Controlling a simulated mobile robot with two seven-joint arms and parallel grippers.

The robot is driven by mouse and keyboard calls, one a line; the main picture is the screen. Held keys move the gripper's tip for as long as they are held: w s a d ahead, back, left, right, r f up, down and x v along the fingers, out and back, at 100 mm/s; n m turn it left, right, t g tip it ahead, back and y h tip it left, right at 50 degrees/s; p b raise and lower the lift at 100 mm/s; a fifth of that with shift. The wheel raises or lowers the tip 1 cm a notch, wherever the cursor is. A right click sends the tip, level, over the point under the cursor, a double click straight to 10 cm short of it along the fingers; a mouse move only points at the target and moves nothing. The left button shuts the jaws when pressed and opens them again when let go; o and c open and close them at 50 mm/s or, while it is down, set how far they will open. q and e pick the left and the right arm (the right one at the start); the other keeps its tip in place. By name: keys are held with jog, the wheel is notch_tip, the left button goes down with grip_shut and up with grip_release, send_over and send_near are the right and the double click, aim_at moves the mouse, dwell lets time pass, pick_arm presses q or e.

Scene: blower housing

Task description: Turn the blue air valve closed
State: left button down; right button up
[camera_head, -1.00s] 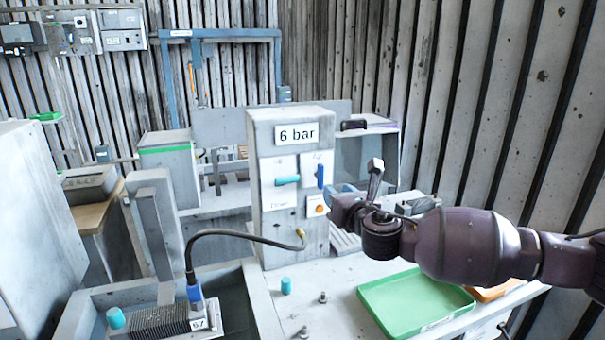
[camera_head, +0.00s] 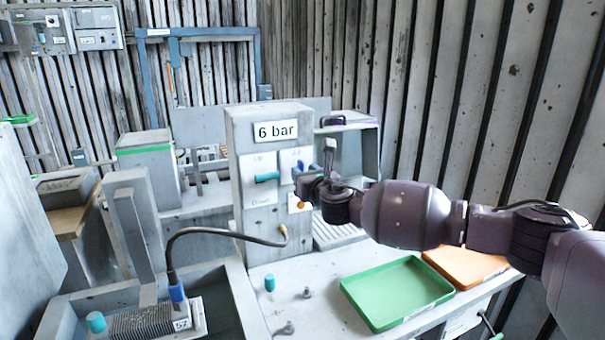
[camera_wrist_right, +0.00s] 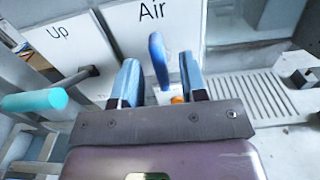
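The blue air valve (camera_head: 300,166) is a blue lever on the right white plate of the grey "6 bar" post. In the right wrist view the blue lever (camera_wrist_right: 158,60) stands roughly upright on the plate marked "Air". My right gripper (camera_head: 306,182) is close in front of the plate and partly hides the lever in the head view. In the right wrist view my right gripper (camera_wrist_right: 160,78) is open, with its blue fingers on either side of the lever. Gaps show beside the lever; contact cannot be told. My left gripper is not in view.
A teal handle (camera_head: 266,177) sticks out from the plate left of the valve. An orange button (camera_head: 301,206) is just below the valve. A dark hose (camera_head: 225,232) leaves the post lower down. A green tray (camera_head: 398,293) and an orange tray (camera_head: 462,264) lie on the bench.

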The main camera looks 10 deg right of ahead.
jog(key=shift+w+a, duration=0.15)
jog(key=shift+w, duration=0.6)
jog(key=shift+c, duration=0.4)
grip_shut()
